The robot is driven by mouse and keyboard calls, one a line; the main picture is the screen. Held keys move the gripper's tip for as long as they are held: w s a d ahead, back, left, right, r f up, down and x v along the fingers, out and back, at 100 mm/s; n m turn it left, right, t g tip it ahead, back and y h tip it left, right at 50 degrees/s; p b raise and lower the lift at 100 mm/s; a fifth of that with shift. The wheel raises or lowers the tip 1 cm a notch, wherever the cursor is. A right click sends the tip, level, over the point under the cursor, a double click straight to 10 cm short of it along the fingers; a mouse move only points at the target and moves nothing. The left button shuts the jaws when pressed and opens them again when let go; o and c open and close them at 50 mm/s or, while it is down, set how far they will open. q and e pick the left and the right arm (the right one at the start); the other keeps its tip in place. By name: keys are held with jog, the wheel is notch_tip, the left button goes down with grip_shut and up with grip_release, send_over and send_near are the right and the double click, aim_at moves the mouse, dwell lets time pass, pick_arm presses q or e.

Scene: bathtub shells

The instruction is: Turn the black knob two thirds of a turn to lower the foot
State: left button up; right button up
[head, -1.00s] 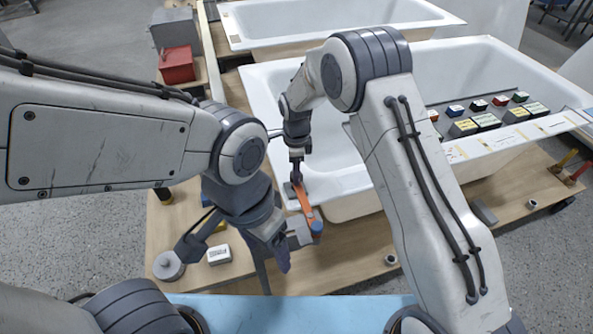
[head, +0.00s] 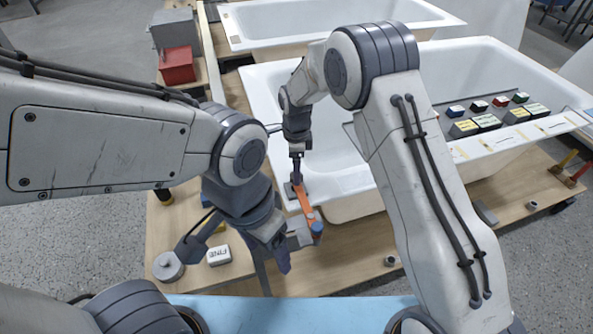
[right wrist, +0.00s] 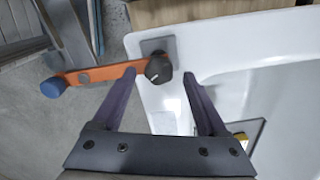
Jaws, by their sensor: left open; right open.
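The black knob (right wrist: 158,68), with a white mark on it, sits at the grey plate end of an orange bar (right wrist: 95,75) near the tub corner in the right wrist view. My right gripper (right wrist: 159,75) is open, its fingers on either side of the knob, with no clear contact. In the head view my right gripper (head: 296,176) hides the knob from above. The orange bar (head: 303,202) runs from there to a blue end (head: 317,228). My left gripper (head: 272,268) hangs beside the blue end, open and apparently empty. The foot cannot be made out.
The white tub (head: 340,185) stands on a wooden pallet (head: 340,265). A board with several coloured blocks (head: 485,120) lies across the tub. A white block marked FINE (head: 219,254) and a grey round part (head: 168,266) are at front left. A red box (head: 177,66) is behind.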

notch_tip(320, 180, up, 9)
jog(key=b, duration=0.1)
dwell(0.5)
jog(key=s+d+r+n, duration=0.1)
jog(key=s+r+n, duration=0.1)
jog(key=s+n, duration=0.6)
jog(key=s+d+r+n, duration=0.2)
jog(key=s+n, duration=0.6)
jog(key=s, duration=0.5)
jog(key=s+d+r+n+y, duration=0.1)
jog(key=s+d+r+n, duration=0.1)
jog(key=s+n, duration=0.6)
jog(key=s, duration=0.3)
jog(key=shift+r+n, duration=0.25)
jog(key=shift+n, duration=0.05)
jog(key=shift+s, duration=0.1)
